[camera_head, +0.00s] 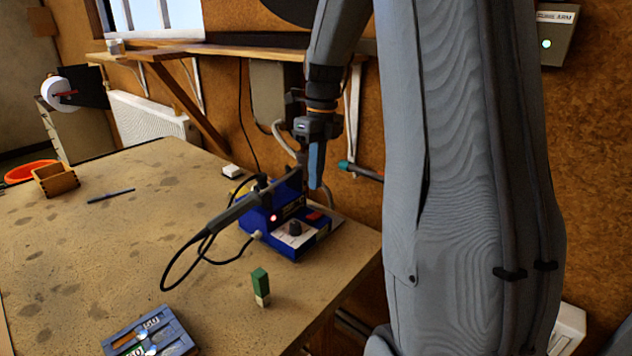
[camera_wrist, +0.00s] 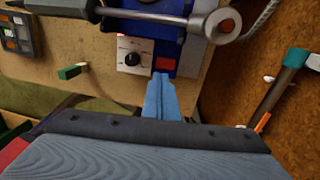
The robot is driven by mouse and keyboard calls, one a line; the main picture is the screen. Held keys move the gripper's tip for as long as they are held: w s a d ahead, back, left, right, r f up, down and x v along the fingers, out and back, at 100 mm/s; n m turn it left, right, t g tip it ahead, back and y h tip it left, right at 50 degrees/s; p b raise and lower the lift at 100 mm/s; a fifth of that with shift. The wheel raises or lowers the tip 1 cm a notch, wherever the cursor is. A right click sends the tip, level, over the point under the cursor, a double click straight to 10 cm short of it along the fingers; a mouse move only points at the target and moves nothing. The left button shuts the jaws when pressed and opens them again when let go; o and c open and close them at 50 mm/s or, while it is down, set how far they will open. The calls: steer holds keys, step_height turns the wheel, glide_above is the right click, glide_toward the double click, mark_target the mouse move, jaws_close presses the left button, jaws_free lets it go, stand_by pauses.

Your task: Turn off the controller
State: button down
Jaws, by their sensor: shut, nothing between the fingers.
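The controller (camera_head: 287,240) is a blue box with a dark knob (camera_head: 295,228) on a pale dial plate, near the table's right edge. A small red light (camera_head: 273,217) glows on it. A red switch (camera_head: 314,216) sits beside the dial; it also shows in the wrist view (camera_wrist: 166,63). My gripper (camera_head: 316,183) is shut and empty, pointing down above the switch side of the controller. In the wrist view its blue fingertips (camera_wrist: 161,78) appear just below the red switch; I cannot tell whether they touch. A soldering iron (camera_head: 238,211) rests across the controller, its cable looping left.
A green block (camera_head: 260,282) stands in front of the controller. A grey-blue tray (camera_head: 152,333) lies at the front edge. A teal-tipped handle (camera_head: 358,171) juts near the wall, right of my gripper. The table's left middle is mostly clear.

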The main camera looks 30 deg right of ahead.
mark_target(316, 215)
steer(key=f, duration=0.2)
steer(key=f+p, duration=0.1)
steer(key=f, duration=0.2)
steer(key=a+f, duration=0.1)
steer(key=f, duration=0.2)
steer(key=shift+s+p, duration=0.2)
steer(key=shift+p, duration=0.2)
steer(key=shift+f, duration=0.25)
steer(key=shift+w+d+r+p, duration=0.15)
steer(key=shift+w+d+p, duration=0.15)
steer(key=shift+d, duration=0.4)
steer(key=shift+r, duration=0.1)
step_height(316, 215, up, 10)
steer(key=d+p, duration=0.1)
steer(key=p, duration=0.6)
steer(key=shift+w+p, duration=0.2)
steer(key=shift+p, duration=0.1)
